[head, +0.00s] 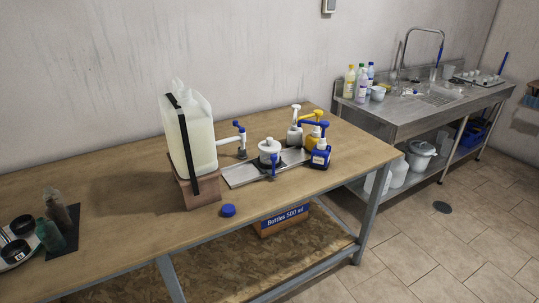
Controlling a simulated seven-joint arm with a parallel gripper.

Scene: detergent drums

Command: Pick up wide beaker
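No vessel can be clearly identified as the wide beaker at this size. A pale, wide cup-like vessel (378,93) stands on the steel sink counter, beside several small bottles. A white round pot (269,150) sits on the metal tray on the wooden table; its top is covered by a pump or lid. Dark round cups (15,251) lie in a light dish at the table's left edge, partly cut off. My gripper is not in view.
A large pale canister (188,136) stands on a wooden block on the table (110,190). Pump bottles with yellow (313,139) and blue (320,154) tops stand by the metal tray (243,176). A blue cap (228,210) lies in front. The table's middle left is clear.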

